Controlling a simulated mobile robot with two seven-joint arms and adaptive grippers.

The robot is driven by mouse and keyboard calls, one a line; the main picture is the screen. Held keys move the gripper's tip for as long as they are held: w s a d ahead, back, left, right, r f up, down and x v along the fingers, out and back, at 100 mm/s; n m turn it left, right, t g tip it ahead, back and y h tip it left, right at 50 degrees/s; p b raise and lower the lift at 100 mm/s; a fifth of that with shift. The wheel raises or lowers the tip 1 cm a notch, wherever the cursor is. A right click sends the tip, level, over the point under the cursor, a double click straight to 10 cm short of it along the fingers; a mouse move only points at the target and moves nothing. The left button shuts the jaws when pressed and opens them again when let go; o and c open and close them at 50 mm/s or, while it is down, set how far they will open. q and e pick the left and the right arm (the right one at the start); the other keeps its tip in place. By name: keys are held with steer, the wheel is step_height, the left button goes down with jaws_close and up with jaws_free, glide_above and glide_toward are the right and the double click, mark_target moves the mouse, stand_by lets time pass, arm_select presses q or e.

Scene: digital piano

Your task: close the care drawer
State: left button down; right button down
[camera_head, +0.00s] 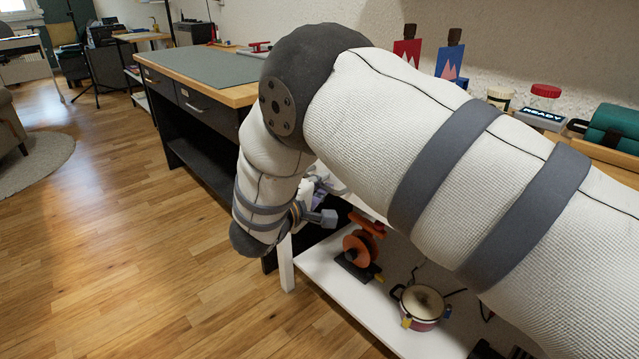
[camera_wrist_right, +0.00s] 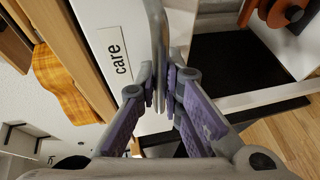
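The care drawer (camera_wrist_right: 102,38) shows in the right wrist view as a white front with a black "care" label (camera_wrist_right: 117,48). A narrow grey handle (camera_wrist_right: 158,40) runs along it. My right gripper (camera_wrist_right: 161,85) has its purple-padded fingers close on both sides of this handle, with little gap visible. In the head view my right gripper (camera_head: 318,203) is mostly hidden behind my right forearm, and the arm covers the drawer. How far the drawer stands out cannot be told. My left gripper is not in view.
A white lower shelf (camera_head: 334,296) holds an orange-and-black device (camera_head: 360,250) and a pot (camera_head: 422,304). A dark desk with a green mat (camera_head: 205,68) stands to the left. A curved wooden object (camera_wrist_right: 62,88) is near the drawer. The wooden floor (camera_head: 130,240) at left is clear.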

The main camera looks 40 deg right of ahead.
steer(key=shift+d+r+p, duration=0.1)
steer(key=shift+d+p, duration=0.45)
steer(key=shift+d, duration=0.7)
steer(key=c, duration=2)
jaws_free()
steer(key=shift+d, duration=0.1)
steer(key=v, duration=1.2)
